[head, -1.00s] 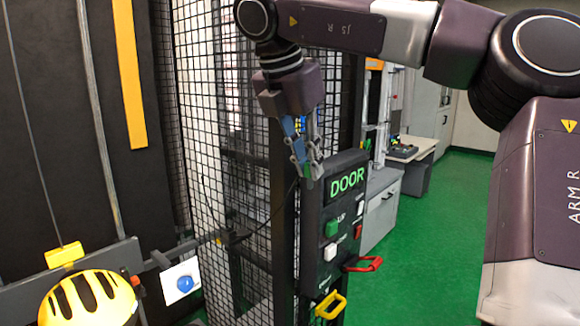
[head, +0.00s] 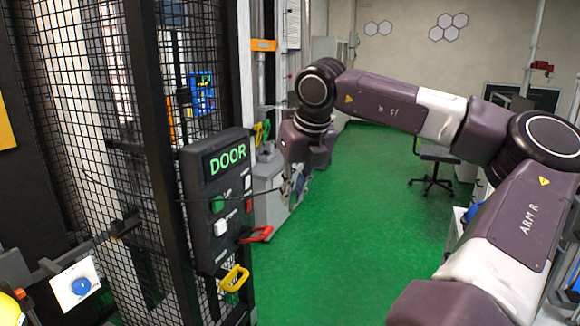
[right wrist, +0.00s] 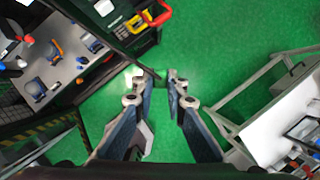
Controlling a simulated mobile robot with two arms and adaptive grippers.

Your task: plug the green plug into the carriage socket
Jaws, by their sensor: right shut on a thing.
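My right gripper (head: 297,186) is at mid-height, right of the DOOR control box and apart from it. In the right wrist view its fingers (right wrist: 160,88) close on a small dark green piece (right wrist: 158,80), which I take to be the green plug. It barely stands out against the green floor. A thin dark cable (head: 258,191) runs from the gripper leftward past the box to the mesh tower. A white plate with a blue round part (head: 80,287) sits at the lower left; I cannot tell whether it is the carriage socket. My left gripper is out of view.
The DOOR control box (head: 215,190) has buttons and red (head: 257,234) and yellow (head: 233,278) handles sticking out. Black mesh and posts (head: 152,130) stand left of it. The green floor (head: 350,240) is clear to the right, with a chair (head: 435,165) farther back.

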